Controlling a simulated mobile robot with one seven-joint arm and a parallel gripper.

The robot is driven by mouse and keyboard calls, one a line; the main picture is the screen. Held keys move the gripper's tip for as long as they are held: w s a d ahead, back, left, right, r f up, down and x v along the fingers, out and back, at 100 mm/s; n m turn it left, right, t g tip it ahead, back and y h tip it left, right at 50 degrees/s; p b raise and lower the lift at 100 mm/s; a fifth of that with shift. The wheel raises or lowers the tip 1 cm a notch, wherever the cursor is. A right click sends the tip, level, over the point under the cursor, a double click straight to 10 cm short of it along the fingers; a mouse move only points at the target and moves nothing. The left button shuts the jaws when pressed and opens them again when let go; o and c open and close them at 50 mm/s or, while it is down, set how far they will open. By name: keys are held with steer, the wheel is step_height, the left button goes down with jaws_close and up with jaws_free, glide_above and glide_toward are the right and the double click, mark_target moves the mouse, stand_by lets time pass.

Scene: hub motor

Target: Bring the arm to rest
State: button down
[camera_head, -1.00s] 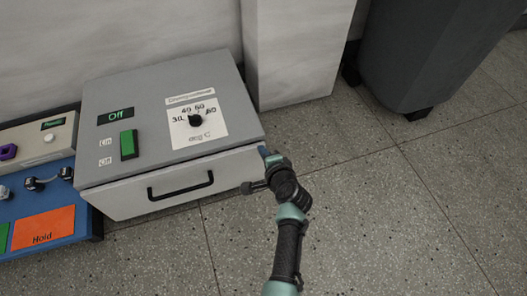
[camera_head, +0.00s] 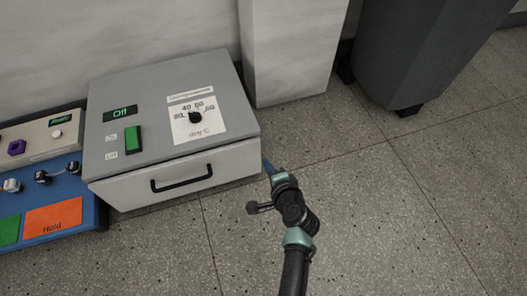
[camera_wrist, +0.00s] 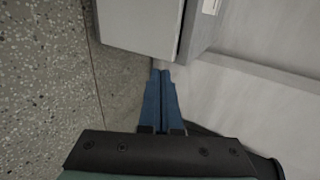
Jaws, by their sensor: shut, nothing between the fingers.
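My gripper (camera_head: 267,166) is at the right front corner of the grey box in the head view, over the floor. In the wrist view its two blue fingers (camera_wrist: 162,72) lie side by side, shut with nothing between them. The fingertips appear close to the corner of the grey box; I cannot tell whether they touch it. My arm reaches up from the bottom of the head view, bent at the wrist.
The grey box (camera_head: 160,95) has a display reading "Off", a green switch (camera_head: 133,140), a dial (camera_head: 195,117) and a closed drawer with a black handle (camera_head: 182,180). A blue panel (camera_head: 62,180) stands left. A white pillar (camera_head: 290,50) and dark bin (camera_head: 425,50) stand behind. The right floor is clear.

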steer(key=shift+p+v, duration=0.9)
steer(key=shift+v, duration=1.35)
steer(key=w+a+r+n+t+p, duration=0.1)
steer(key=w+r+n+t+p, duration=0.15)
steer(key=r, duration=1.25)
steer(key=w+r+n+t+p, duration=0.2)
steer(key=w+r+n, duration=0.2)
steer(key=r, duration=1)
steer(key=w+a+r+n+t+p, duration=0.1)
steer(key=w+r+n+t+p, duration=0.15)
steer(key=r, duration=1.25)
steer(key=s+a+r+n+t+h+p, duration=0.1)
steer(key=s+r+n+t+p, duration=0.15)
steer(key=s+r, duration=0.7)
steer(key=s+a+r+n+t+h+p, duration=0.1)
steer(key=s+r+t+p, duration=0.15)
steer(key=r, duration=1.45)
steer(key=s+r+n+t+h+p, duration=0.15)
steer(key=s+r+t, duration=0.4)
steer(key=r, duration=0.75)
step_height(320, 180, up, 38)
steer(key=s+g+p, duration=0.1)
steer(key=p, duration=3.6)
steer(key=shift+s+a+n+g, duration=0.15)
steer(key=shift+s+n+g, duration=0.2)
steer(key=shift+n, duration=0.05)
steer(key=c, duration=1.6)
jaws_free()
